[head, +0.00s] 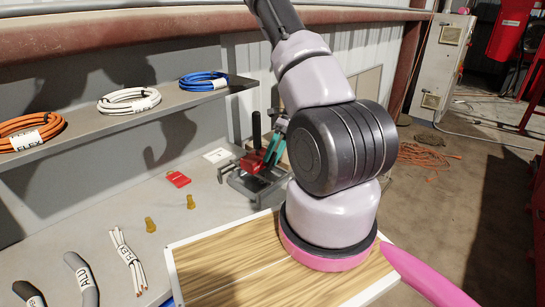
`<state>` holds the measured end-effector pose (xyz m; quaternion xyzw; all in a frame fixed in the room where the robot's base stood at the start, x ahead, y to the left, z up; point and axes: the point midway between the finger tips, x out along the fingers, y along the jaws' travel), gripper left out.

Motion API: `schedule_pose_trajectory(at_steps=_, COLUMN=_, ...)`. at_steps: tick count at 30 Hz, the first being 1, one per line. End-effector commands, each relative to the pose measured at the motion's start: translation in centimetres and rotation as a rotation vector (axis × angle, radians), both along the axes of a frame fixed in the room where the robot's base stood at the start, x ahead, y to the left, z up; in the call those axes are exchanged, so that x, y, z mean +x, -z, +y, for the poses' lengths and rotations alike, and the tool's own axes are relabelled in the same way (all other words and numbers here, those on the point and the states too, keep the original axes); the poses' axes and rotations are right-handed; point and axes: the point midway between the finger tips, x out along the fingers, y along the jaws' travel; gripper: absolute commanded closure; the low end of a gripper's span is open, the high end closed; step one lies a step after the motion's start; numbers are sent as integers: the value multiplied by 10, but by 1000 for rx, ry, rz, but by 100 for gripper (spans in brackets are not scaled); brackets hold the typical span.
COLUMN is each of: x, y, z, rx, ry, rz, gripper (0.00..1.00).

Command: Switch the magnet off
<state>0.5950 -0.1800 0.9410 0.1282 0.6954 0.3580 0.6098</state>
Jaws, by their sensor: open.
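No part that I can name for certain as the magnet or its switch shows in the head view. A small bench device (262,160) with red and green parts and an upright black handle stands on the grey bench (215,215), left of my arm. I cannot tell whether it has to do with the magnet. My arm fills the middle of the view and hides part of the bench and of the wooden board. My gripper's fingertips do not show.
A white-edged wooden board (225,268) lies in front. Cable pieces (128,262) and a small red item (178,179) lie on the bench. A shelf (150,112) holds orange (30,130), white (128,101) and blue (203,81) cable coils. Orange cable (425,155) lies on the floor.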

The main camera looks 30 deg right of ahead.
Motion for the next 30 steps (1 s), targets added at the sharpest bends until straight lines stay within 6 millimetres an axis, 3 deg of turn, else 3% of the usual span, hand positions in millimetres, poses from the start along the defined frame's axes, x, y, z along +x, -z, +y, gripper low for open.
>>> schedule_pose_trajectory(at_steps=5, x=4, y=-9, z=-8, rx=0, ry=1, rz=-3, gripper=52)
schedule_pose_trajectory(at_steps=18, x=21, y=-70, z=-58, rx=-1, ry=1, rz=-3, gripper=52)
schedule_pose_trajectory(at_steps=30, x=24, y=-82, z=-67, rx=0, ry=1, rz=1, gripper=52)
